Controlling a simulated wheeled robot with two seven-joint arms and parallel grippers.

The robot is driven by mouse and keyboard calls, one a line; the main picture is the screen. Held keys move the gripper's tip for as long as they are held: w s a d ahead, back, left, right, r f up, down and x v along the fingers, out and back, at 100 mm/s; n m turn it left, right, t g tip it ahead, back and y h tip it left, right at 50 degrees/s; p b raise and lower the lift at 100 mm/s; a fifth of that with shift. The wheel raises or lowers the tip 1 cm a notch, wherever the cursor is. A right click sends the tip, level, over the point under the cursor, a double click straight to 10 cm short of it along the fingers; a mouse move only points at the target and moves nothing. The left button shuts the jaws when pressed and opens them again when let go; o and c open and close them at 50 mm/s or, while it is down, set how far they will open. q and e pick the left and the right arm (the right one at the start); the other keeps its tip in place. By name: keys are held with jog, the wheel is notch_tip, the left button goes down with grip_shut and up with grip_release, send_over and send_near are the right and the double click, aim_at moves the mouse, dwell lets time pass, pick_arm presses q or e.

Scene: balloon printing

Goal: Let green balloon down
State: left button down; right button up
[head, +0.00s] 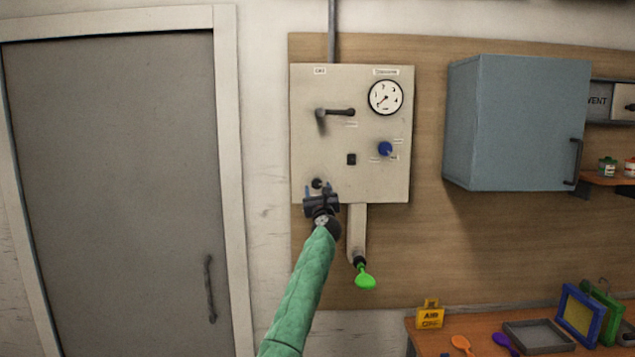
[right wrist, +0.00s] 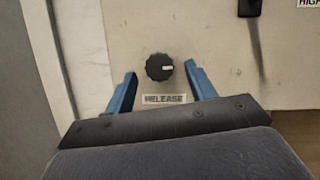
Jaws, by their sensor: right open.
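A green balloon (head: 365,277) hangs at the lower end of a pale duct (head: 357,232) below the wall panel (head: 337,83); it looks small and limp. A black round release knob (right wrist: 159,67) sits on the panel above a "RELEASE" label (right wrist: 165,98); it also shows at the panel's lower left in the head view (head: 316,183). My right gripper (head: 320,190) is open in front of the panel's lower left. In the right wrist view its blue fingers (right wrist: 160,80) stand on either side of the knob, with gaps to it. My left gripper is not in view.
The panel also carries a dial gauge (head: 385,97), a black lever (head: 336,112), a blue knob (head: 385,148) and a small black switch (head: 351,159). A blue cabinet (head: 515,122) juts out at right. A grey door (head: 115,190) stands left.

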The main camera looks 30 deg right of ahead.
aim_at(317, 183)
jog(key=shift+p+x, duration=0.45)
jog(key=shift+x, duration=0.95)
jog(key=c, duration=1)
jog(key=shift+o, duration=0.2)
